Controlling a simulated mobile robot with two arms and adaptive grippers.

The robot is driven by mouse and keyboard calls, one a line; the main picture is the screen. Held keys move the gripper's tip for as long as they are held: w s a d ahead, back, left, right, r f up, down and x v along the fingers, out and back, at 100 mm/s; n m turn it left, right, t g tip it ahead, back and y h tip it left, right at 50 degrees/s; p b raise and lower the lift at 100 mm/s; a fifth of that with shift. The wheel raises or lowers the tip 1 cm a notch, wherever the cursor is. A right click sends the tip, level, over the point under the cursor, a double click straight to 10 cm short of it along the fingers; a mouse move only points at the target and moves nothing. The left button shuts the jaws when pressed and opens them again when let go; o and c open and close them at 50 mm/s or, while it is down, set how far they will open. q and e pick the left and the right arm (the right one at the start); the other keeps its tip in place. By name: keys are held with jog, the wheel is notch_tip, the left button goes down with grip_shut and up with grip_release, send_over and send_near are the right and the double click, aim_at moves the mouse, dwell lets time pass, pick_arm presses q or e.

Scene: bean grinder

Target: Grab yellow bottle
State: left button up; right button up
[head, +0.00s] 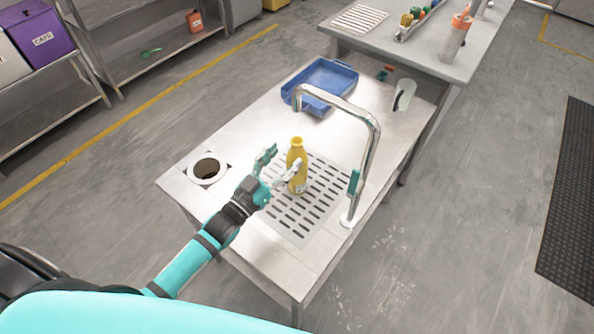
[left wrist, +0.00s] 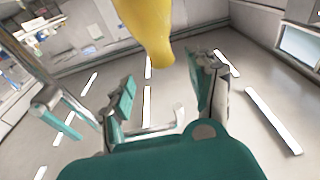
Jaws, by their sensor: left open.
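The yellow bottle (head: 297,165) stands upright on the slotted drain plate (head: 310,208) of the metal table. My left gripper (head: 281,164) is at its left side, with its fingers apart. One finger is on the bottle's far left; the other overlaps the bottle's front in the head view. In the left wrist view the bottle (left wrist: 152,28) comes down from the top edge, and the open fingers of my left gripper (left wrist: 167,92) lie to either side below it. I cannot tell if a finger touches it. My right gripper is not in view.
A curved metal tap (head: 372,150) stands right of the bottle. A blue tray (head: 345,72) lies at the table's back, with a clear pitcher (head: 404,95) to its right. A white-rimmed round hole (head: 207,168) is at the left corner. The table between hole and tray is clear.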

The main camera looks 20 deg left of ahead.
aim_at(293, 147)
pick_arm(q)
jog(key=x, duration=0.2)
jog(key=p+x, duration=0.1)
jog(key=x, duration=0.2)
jog(key=shift+w+f, duration=0.25)
jog(key=shift+w, duration=0.15)
jog(key=shift+w+d, duration=0.15)
jog(key=shift+w, duration=0.2)
jog(key=shift+s, duration=0.1)
jog(key=shift+c, duration=1.1)
grip_shut()
